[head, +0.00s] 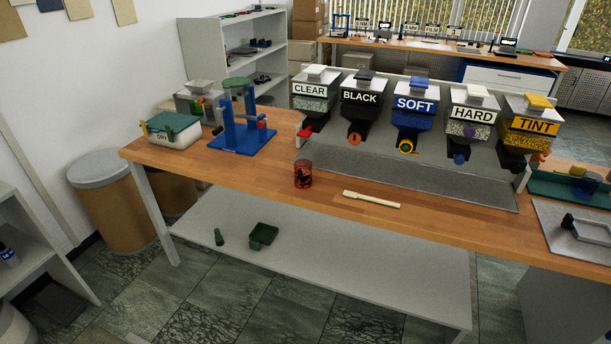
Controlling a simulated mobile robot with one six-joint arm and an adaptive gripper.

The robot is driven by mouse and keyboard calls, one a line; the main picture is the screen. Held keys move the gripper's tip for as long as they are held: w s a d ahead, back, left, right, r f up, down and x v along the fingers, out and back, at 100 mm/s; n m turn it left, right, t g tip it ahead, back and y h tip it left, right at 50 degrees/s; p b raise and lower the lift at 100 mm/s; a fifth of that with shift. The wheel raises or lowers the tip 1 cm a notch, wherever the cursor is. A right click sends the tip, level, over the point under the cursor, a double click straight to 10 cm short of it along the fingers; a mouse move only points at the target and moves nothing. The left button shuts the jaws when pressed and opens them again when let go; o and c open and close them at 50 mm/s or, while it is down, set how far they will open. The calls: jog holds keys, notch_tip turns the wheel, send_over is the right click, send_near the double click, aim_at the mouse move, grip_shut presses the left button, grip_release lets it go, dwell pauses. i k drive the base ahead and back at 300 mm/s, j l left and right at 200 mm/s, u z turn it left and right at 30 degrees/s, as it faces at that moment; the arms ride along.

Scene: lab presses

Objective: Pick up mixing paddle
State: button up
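The mixing paddle appears to be the pale cream, flat stick (371,199) lying on the wooden bench top (250,186) near its front edge. It lies roughly left to right, its right end slightly nearer the front edge, with open wood around it. My gripper is not in the head view.
A translucent red cup (303,174) with dark contents stands left of the paddle. Behind is a grey tray (440,183) under dispensers labelled CLEAR, BLACK, SOFT, HARD and TINT. A blue press (241,138) and a DRY box (172,131) stand at left.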

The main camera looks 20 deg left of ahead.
aim_at(346, 193)
jog(key=i+j, duration=0.15)
jog(key=i, duration=0.65)
jog(key=i+j+u, duration=0.15)
jog(key=i, duration=0.65)
